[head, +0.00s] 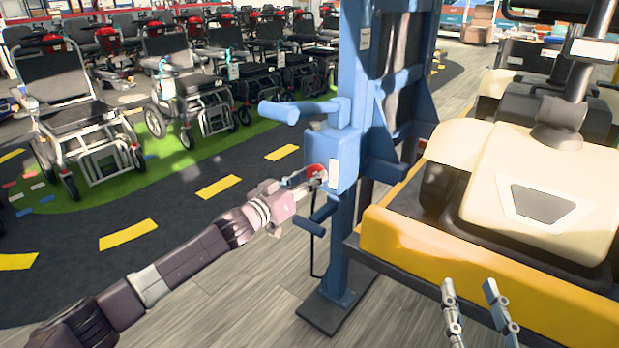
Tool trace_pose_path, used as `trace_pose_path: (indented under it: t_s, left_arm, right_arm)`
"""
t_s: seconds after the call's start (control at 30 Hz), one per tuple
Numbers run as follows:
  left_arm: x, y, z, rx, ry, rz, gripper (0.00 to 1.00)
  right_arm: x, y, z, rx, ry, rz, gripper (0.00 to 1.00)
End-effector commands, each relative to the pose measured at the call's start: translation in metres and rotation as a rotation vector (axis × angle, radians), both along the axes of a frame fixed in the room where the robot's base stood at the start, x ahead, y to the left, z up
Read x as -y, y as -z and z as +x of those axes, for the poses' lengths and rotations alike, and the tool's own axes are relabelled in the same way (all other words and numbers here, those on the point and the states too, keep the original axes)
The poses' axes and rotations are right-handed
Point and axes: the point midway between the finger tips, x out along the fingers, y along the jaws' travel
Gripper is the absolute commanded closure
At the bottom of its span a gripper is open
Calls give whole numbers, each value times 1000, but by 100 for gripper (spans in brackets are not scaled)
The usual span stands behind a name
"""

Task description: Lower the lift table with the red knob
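The lift table (400,245) has a yellow edge and a dark underside, and stands at the right against a blue column. The red knob (316,170) is on the blue box on the column's left side, partly covered by gripper fingers. My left gripper (308,181) is at the knob, its fingertips overlapping it; whether they are closed around it is too small to tell. My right gripper (472,289) is at the lower right, in front of the table's yellow edge. Its two fingers are apart with nothing between them.
A cream scooter (540,165) stands on the lift table. A blue handle (295,111) sticks out left above the knob, and another blue bar (310,225) below it. Several wheelchairs (185,90) stand behind on green floor. The wooden floor left of the column is clear.

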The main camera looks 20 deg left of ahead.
Motion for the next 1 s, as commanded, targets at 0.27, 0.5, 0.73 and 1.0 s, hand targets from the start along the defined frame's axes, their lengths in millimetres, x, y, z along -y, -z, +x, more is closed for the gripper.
trace_pose_path:
  t_s: [0.27,0.5,0.73,1.0]
  left_arm:
    - [0,0,0,1,0,2,90]
    - [0,0,0,13,-1,42,90]
    - [0,-2,0,51,-1,147,90]
    - [-1,-2,0,114,0,324,90]
  right_arm:
    - [0,0,0,-2,0,0,60]
    - [3,26,2,-122,6,-32,60]
    - [14,86,-7,-395,25,-102,60]
    - [38,167,-56,-804,52,-198,60]
